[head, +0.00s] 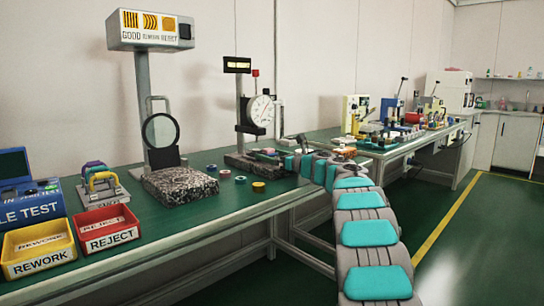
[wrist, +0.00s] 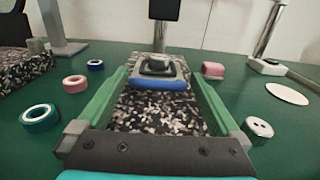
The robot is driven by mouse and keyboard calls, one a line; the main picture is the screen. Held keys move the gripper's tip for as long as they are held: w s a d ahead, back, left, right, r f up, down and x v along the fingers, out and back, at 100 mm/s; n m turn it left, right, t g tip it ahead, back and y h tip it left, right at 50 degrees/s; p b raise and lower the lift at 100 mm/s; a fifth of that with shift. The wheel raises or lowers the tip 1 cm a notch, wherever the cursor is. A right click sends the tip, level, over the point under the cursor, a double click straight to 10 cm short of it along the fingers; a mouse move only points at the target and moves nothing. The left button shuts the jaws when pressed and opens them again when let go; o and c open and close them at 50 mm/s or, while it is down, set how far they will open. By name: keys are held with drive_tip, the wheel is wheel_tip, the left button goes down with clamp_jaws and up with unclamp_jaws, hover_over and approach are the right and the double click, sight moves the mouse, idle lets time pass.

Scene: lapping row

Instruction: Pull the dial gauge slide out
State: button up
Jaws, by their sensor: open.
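The dial gauge (head: 262,110) stands upright on a post over a speckled granite base (head: 240,162) on the green bench. In the wrist view, the granite base (wrist: 160,112) lies between my fingers. A grey plate with a blue front edge (wrist: 160,84) and a dark raised part sits on it; it looks like the slide. My gripper (wrist: 158,74) is open, with one green finger on each side of the plate and a gap to it on both sides. Contact is not visible. In the head view, my arm hides part of the base's right side.
A magnifier stand on a granite block (head: 180,184) and red REJECT bin (head: 108,229) stand further left. More equipment (head: 400,120) stands beyond.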

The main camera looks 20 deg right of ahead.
drive_tip(key=shift+c, duration=0.2)
clamp_jaws()
idle(0.6)
